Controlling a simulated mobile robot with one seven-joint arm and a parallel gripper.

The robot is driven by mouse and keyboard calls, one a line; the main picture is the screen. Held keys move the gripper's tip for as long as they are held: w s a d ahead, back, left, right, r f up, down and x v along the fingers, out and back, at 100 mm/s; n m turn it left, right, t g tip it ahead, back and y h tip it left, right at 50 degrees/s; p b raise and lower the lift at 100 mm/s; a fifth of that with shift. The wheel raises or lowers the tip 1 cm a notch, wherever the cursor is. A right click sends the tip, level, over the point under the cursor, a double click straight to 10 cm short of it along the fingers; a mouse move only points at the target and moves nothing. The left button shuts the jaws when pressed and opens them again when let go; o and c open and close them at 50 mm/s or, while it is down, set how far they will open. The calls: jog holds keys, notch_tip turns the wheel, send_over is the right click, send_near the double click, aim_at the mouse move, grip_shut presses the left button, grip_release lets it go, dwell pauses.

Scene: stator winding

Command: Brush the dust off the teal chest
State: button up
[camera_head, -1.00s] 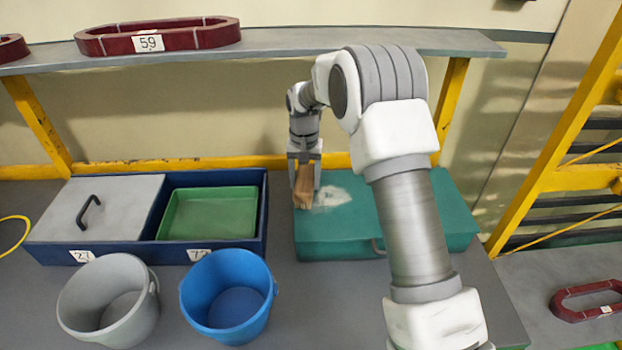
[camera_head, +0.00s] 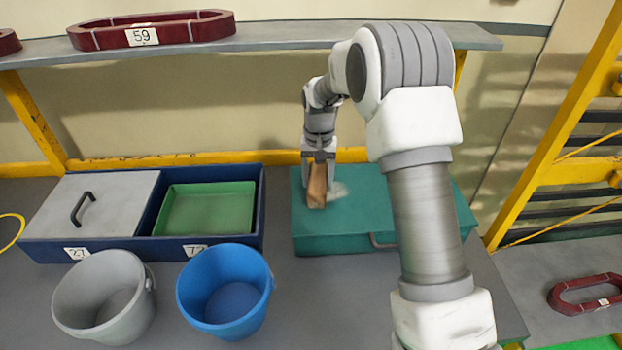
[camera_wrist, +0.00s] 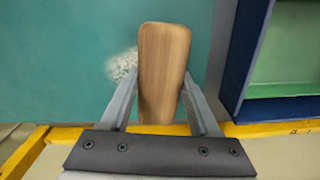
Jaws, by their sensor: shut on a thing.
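The teal chest (camera_head: 345,235) sits on the grey bench, with its handle (camera_head: 383,241) on the front face. A small pale dust patch (camera_head: 338,190) lies on its lid, just right of my gripper. It also shows in the wrist view (camera_wrist: 123,66), partly hidden by the brush. My gripper (camera_head: 318,172) is shut on a wooden-backed brush (camera_head: 317,187) and holds it at the lid, on the left part of the chest. In the wrist view the brush (camera_wrist: 163,72) stands between my two fingers. Its bristles are hidden beneath the wood.
A blue box (camera_head: 258,215) with a grey lid (camera_head: 110,205) and a green tray (camera_head: 208,208) stands left of the chest. A grey bucket (camera_head: 104,297) and a blue bucket (camera_head: 225,292) stand in front. A shelf (camera_head: 290,38) with a maroon coil (camera_head: 195,27) runs above.

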jog(key=shift+d+r, duration=0.1)
jog(key=shift+d, duration=3.9)
jog(key=shift+s+b, duration=0.4)
jog(key=shift+s, duration=0.6)
jog(key=shift+a, duration=4.05)
jog(key=shift+a+f, duration=0.2)
jog(key=shift+a, duration=1.75)
jog(key=shift+r, duration=0.1)
jog(key=shift+r+p, duration=2.1)
jog(key=shift+r, duration=0.85)
jog(key=shift+r, duration=0.1)
